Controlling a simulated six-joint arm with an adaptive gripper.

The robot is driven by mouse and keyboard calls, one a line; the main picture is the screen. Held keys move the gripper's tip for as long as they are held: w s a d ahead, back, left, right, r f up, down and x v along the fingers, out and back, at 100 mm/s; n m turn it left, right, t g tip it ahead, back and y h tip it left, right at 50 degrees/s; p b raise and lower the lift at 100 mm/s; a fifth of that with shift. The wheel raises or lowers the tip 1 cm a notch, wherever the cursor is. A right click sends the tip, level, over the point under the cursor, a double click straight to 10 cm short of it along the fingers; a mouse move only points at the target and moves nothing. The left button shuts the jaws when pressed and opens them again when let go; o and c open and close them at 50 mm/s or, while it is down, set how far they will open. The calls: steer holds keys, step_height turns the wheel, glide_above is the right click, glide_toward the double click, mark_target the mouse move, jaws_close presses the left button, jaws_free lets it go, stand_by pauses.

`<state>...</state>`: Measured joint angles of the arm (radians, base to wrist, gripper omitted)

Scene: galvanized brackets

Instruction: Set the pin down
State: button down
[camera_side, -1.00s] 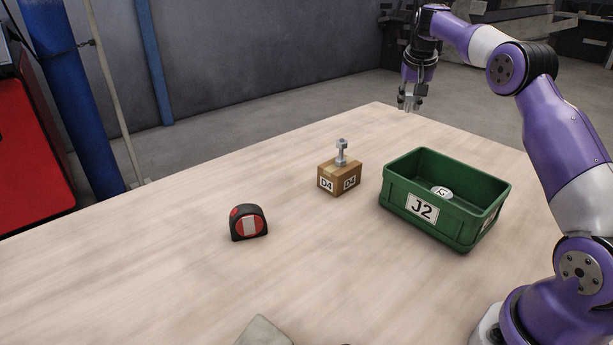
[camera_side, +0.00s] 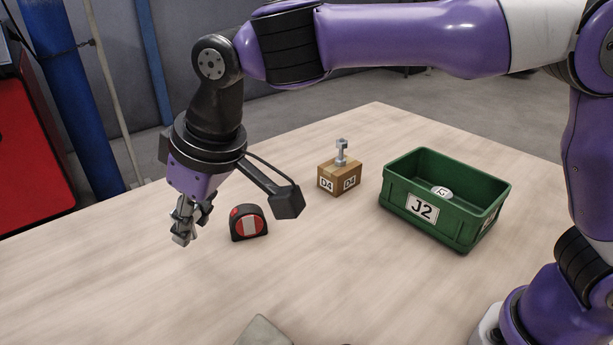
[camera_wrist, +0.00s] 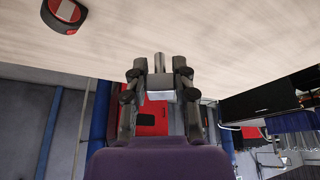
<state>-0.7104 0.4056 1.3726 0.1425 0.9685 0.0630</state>
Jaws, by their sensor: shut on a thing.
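My gripper (camera_side: 183,234) is at the left of the table, just left of the tape measure, pointing down. It also shows in the wrist view (camera_wrist: 160,72), with its two fingers shut on a small grey metal pin (camera_wrist: 160,62). The pin's end sticks out between the fingertips. In the side view the fingers mostly hide the pin. I cannot tell how far it is above the table (camera_side: 130,290).
A black and red tape measure (camera_side: 248,223) stands close by on the right. A D4 carton (camera_side: 340,179) carries an upright metal bolt-like piece (camera_side: 341,151). A green J2 bin (camera_side: 455,231) holds a white-labelled round thing (camera_side: 441,192). The front left tabletop is clear.

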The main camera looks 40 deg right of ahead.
steer(key=s+a+f+n+g+y, duration=0.1)
steer(key=s+a+f+n, duration=0.1)
steer(key=s+a, duration=0.15)
steer(key=s+a+f+n, duration=0.1)
steer(key=s+a+f, duration=0.2)
steer(key=s, duration=0.2)
steer(key=w+d+f, duration=0.1)
steer(key=w+f, duration=0.1)
steer(key=w, duration=0.1)
steer(key=w+d+f, duration=0.2)
steer(key=w+f, duration=0.1)
steer(key=w, duration=0.1)
steer(key=w+d+f, duration=0.1)
steer(key=w+f, duration=0.1)
steer(key=w, duration=0.1)
steer(key=shift+w+d+f, duration=0.15)
steer(key=shift+w, duration=0.15)
steer(key=shift+w+f, duration=0.1)
steer(key=shift+f, duration=1.95)
steer(key=c, duration=0.7)
jaws_free()
steer(key=shift+f, duration=0.15)
